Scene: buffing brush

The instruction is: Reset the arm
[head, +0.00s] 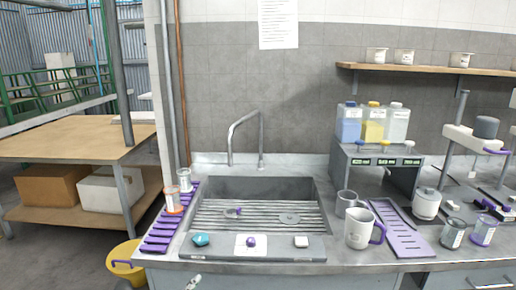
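Neither of my grippers shows in the head view, and no part of my arms can be made out. The buffing brush cannot be told for sure. A small purple-and-grey item (232,212) lies on the slatted rack in the sink (322,190), with a round grey disc (289,218) to its right. On the sink's front ledge are a teal piece (201,240), a purple knob-like piece (251,241) on a white square, and a small white block (301,241).
A purple slatted rack (160,236) with two jars stands left of the sink. Right of it are a grey mug (358,229), a purple slotted tray (401,232), jars and a bottle stand (381,151). A yellow bucket (124,267) is on the floor, left.

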